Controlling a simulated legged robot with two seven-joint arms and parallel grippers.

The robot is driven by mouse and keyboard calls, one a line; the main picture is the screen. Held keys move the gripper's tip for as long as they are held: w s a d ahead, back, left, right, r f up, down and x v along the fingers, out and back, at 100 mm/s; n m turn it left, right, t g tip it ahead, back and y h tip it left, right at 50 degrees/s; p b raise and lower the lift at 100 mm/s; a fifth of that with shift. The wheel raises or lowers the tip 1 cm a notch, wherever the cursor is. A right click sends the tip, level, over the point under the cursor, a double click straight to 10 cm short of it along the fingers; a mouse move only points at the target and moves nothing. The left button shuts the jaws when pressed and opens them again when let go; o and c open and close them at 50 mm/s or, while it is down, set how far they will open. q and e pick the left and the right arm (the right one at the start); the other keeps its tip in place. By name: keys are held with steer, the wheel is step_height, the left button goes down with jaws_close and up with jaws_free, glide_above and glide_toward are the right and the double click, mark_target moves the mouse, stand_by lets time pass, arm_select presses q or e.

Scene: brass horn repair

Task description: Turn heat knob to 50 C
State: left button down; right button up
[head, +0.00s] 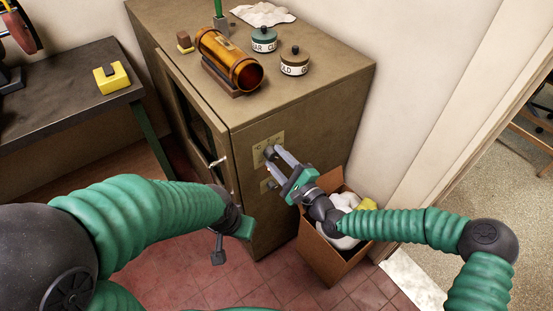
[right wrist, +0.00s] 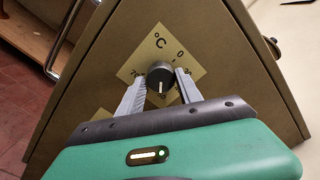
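The heat knob (right wrist: 159,76) is a dark round knob on a brass-coloured plate (right wrist: 157,46) marked °C, with a 0 at its upper right. Other numbers are partly hidden by my fingers. The knob's white pointer line points down in the right wrist view. My right gripper (right wrist: 158,84) is open, with one finger on each side of the knob; a small gap shows on the left, and contact on the right is unclear. The head view shows the right gripper (head: 277,156) at the cabinet front. My left gripper (head: 228,238) hangs low before the cabinet; its fingers are unclear.
The brown cabinet (head: 310,113) carries an amber cylinder (head: 222,55), two labelled jars (head: 263,40) and a white cloth (head: 262,14). A cardboard box (head: 322,255) stands on the floor below my right arm. A dark table (head: 60,82) stands at left.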

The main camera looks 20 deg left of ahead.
steer(key=o, duration=0.4)
steer(key=shift+w+d+f, duration=0.1)
steer(key=shift+f, duration=0.1)
steer(key=shift+c, duration=0.2)
steer(key=shift+r, duration=0.15)
steer(key=v, duration=1.7)
steer(key=shift+p, duration=0.45)
